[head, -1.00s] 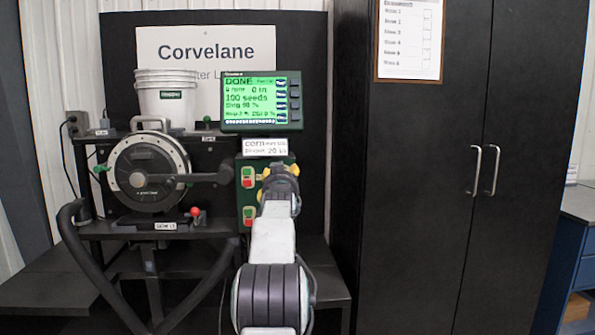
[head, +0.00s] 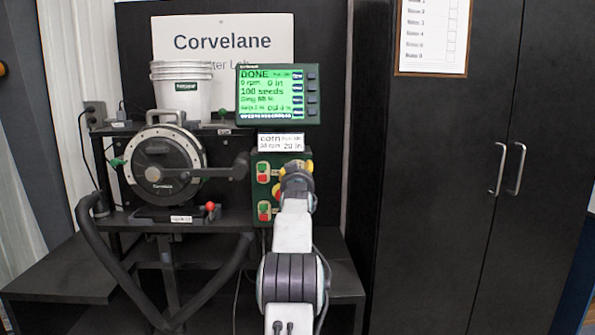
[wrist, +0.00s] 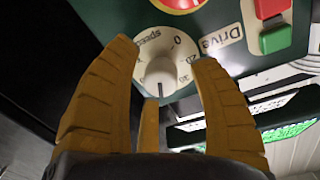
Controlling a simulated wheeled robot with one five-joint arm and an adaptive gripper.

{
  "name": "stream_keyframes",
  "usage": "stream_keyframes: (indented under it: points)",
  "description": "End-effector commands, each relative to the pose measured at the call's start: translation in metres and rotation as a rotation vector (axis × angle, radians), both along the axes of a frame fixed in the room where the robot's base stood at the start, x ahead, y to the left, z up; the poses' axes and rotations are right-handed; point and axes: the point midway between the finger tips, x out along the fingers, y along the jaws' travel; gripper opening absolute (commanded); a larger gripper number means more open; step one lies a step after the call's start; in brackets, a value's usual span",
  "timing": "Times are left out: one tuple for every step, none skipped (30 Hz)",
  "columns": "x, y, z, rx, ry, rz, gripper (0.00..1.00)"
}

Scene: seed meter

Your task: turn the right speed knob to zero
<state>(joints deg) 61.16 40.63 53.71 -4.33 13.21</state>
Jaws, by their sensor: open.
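The speed knob (wrist: 160,73) is a pale round knob on a pale dial marked 0, 20 and 30, with "speed" printed beside it. Its dark pointer line faces down in the wrist view, away from the 0. In the head view my gripper (head: 298,165) is at the green control panel (head: 263,188), and my arm hides the knob there.
The lit screen (head: 270,92) reads DONE, 100 seeds. The seed meter disc (head: 160,172) and crank are left, black cabinets (head: 440,190) right.

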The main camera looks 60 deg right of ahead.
Motion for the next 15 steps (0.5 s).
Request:
stream_keyframes:
  points:
    - [-0.0002, -0.0009, 0.0007, 0.000, 0.000, -0.001, 0.56]
    - [-0.0001, -0.0012, 0.0004, 0.000, 0.000, -0.001, 0.56]
    - [-0.0002, -0.0015, 0.0002, 0.000, 0.000, -0.001, 0.56]
    - [-0.0002, -0.0016, 0.0001, 0.000, 0.000, -0.001, 0.56]
    - [-0.0001, -0.0017, -0.0001, 0.000, 0.000, -0.001, 0.56]
    - [-0.0001, -0.0017, -0.0001, 0.000, 0.000, -0.001, 0.56]
    - [-0.0002, -0.0017, -0.0002, 0.000, 0.000, -0.001, 0.56]
    - [-0.0001, -0.0016, -0.0002, 0.000, 0.000, -0.001, 0.56]
    - [-0.0001, -0.0016, -0.0002, 0.000, 0.000, -0.001, 0.56]
    - [-0.0001, -0.0016, -0.0002, 0.000, 0.000, -0.001, 0.56]
    - [-0.0001, -0.0015, -0.0002, 0.000, 0.000, -0.001, 0.58]
    - [-0.0001, -0.0015, -0.0002, 0.000, 0.000, -0.001, 0.54]
    - [-0.0001, -0.0015, -0.0002, 0.000, 0.000, -0.001, 0.51]
    - [-0.0001, -0.0015, -0.0002, 0.000, 0.000, -0.001, 0.49]
    - [0.0000, -0.0015, -0.0001, 0.000, 0.000, -0.001, 0.45]
